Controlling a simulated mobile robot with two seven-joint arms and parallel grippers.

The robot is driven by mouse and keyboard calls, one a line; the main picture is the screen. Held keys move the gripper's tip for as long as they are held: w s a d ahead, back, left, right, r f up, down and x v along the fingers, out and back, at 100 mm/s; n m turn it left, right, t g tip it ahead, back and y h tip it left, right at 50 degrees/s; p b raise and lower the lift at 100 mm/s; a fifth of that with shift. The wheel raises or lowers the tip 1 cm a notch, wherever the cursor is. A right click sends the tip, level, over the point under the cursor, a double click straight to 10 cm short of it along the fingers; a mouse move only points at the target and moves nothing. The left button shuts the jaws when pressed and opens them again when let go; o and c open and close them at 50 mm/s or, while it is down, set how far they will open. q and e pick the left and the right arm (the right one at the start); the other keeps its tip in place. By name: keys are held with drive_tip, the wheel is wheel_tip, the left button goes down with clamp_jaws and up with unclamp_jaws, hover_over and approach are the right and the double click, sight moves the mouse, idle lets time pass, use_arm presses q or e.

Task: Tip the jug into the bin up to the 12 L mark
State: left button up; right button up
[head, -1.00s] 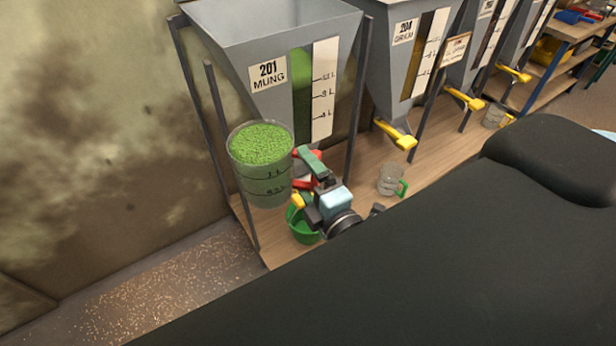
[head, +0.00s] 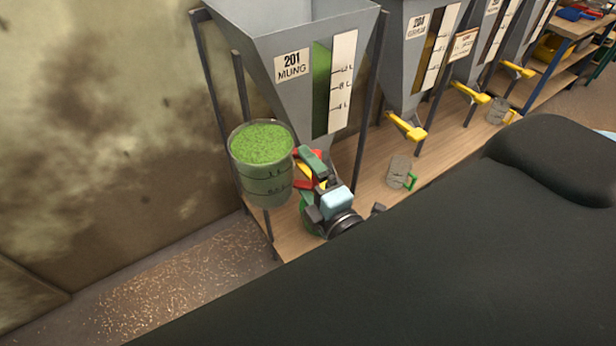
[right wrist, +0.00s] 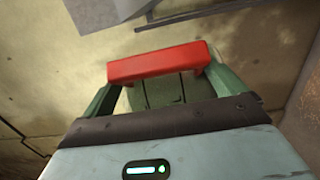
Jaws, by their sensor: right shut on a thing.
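The jug (head: 268,190) is clear, with black marks, and full to near its rim with green mung beans (head: 262,143). It is upright in the head view. My right gripper (head: 308,170) is shut on its red handle (right wrist: 155,64), which lies between the green fingers in the right wrist view. The bin (head: 270,40) is a grey hopper labelled 201 MUNG, behind and above the jug. Its window (head: 321,90) shows green beside a white scale (head: 343,80) marked 4, 8 and 12 L; the exact level is unclear. My left gripper is out of view.
A dark bin post (head: 241,90) stands right behind the jug. A clear jug with a green handle (head: 399,172) stands farther right, below other hoppers with yellow chutes (head: 407,126). Grain litters the floor (head: 180,290).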

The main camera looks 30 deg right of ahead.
drive_tip(key=shift+r, duration=0.25)
